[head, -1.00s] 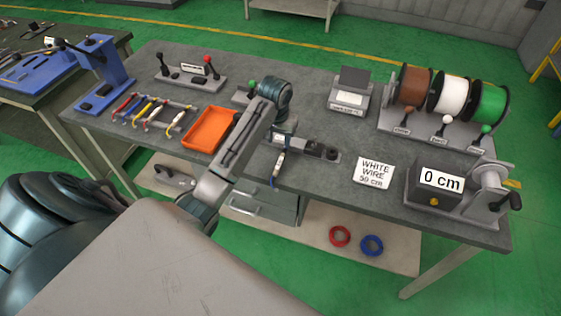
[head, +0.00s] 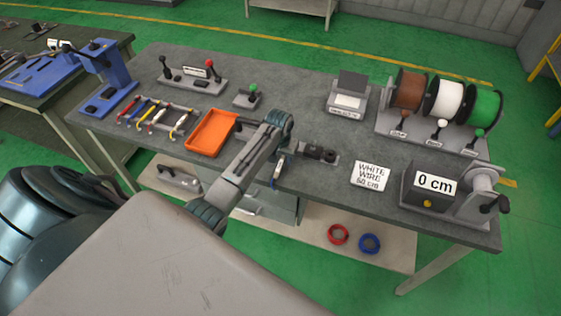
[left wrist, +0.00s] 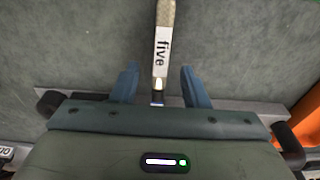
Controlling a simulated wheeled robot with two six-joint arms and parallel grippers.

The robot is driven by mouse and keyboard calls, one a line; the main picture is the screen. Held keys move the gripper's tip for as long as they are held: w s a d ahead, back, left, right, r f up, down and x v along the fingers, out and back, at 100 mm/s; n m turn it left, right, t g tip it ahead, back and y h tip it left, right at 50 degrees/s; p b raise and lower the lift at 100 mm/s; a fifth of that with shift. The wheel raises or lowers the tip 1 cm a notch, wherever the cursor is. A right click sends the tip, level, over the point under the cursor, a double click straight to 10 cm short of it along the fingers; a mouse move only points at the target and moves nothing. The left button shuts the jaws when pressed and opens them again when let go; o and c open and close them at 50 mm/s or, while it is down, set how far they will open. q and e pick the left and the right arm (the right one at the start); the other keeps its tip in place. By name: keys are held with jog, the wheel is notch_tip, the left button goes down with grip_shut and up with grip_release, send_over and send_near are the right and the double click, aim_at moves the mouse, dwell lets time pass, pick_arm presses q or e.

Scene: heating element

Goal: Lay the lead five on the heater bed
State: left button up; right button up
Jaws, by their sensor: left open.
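The lead labelled "five" (left wrist: 162,45) is a pale braided lead with a white tag and a metal end. In the left wrist view its metal end lies between my left gripper's two blue fingers (left wrist: 157,88), which are open with a gap on either side. In the head view the lead (head: 279,171) runs from a grey plate towards the table's front edge. That plate, apparently the heater bed (head: 304,153), carries dark blocks at its right end. My right gripper is not in view.
An orange tray (head: 193,143) is left of my left arm, beside a rack of coloured leads (head: 155,115). A green-knobbed lever (head: 253,91) stands behind. Wire spools (head: 445,95), a white card (head: 370,174) and a "0 cm" box (head: 432,188) are to the right.

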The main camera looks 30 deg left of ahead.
pick_arm(q)
jog(key=shift+f, duration=0.15)
grip_shut()
